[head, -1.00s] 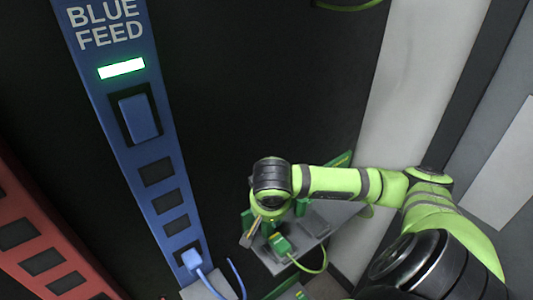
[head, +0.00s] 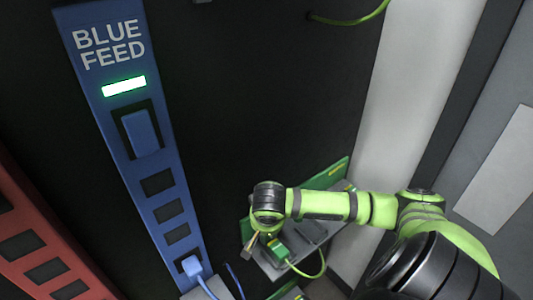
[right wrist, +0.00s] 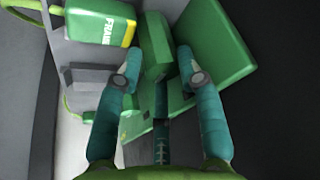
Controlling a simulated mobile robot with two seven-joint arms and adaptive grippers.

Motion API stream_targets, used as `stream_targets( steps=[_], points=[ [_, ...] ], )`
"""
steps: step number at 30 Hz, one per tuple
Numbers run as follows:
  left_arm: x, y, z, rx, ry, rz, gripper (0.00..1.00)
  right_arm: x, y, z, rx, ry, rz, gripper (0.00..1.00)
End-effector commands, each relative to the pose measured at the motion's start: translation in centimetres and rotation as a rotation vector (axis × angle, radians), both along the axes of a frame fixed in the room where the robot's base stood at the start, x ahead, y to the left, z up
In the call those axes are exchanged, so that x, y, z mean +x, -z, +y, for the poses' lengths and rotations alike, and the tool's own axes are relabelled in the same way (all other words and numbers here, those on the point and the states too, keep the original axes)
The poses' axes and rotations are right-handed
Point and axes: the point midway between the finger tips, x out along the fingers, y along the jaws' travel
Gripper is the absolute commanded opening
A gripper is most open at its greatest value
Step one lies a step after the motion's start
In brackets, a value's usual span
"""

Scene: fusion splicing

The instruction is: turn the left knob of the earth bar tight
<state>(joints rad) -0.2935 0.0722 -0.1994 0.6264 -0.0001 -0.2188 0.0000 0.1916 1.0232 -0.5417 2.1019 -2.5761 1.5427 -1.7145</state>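The earth bar shows in the head view as a green plate (head: 338,175) with a grey bracket (head: 312,232), partly behind my right arm. In the right wrist view, a green block that looks like a knob (right wrist: 154,48) stands in front of a larger green panel (right wrist: 215,45). My right gripper (right wrist: 158,62) has its two teal fingers spread, one on each side of this block. A small gap shows at the right finger; contact at the left finger is unclear. In the head view the right fingertips are hidden behind the wrist. My left gripper is not in view.
A green plug labelled FRAME (right wrist: 98,22) sits left of the fingers; in the head view a green plug (head: 275,250) trails a cable (head: 318,272). A blue feed strip (head: 140,135) and a red strip (head: 40,250) stand to the left. Dark space lies between.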

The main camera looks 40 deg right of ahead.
Motion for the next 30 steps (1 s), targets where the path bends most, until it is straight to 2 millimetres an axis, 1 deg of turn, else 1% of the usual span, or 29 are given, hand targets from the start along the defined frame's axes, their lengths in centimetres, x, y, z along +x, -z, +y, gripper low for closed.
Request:
stream_targets(
  steps=[3, 6, 9, 13, 21, 22, 30],
  points=[
    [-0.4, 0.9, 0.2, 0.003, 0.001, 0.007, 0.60, 0.2, 0.3, 0.2, 0.005, 0.041, -0.002, 0.05],
    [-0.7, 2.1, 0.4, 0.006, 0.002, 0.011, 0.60, 0.3, 0.5, 0.3, 0.006, 0.126, -0.004, 0.05],
    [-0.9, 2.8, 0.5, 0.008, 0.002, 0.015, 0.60, 0.3, 0.4, 0.3, 0.006, 0.204, -0.003, 0.05],
    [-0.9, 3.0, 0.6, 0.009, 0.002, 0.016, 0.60, 0.2, 0.2, 0.3, 0.005, 0.258, -0.002, 0.05],
    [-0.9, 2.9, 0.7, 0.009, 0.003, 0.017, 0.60, 0.2, 0.1, 0.4, 0.006, 0.263, 0.000, 0.05],
    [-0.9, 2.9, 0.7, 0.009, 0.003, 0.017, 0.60, 0.2, 0.1, 0.4, 0.005, 0.263, 0.000, 0.45],
    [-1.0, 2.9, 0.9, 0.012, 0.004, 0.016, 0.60, 0.2, 0.0, 0.3, 0.004, 0.263, 0.000, 0.45]
  ],
)
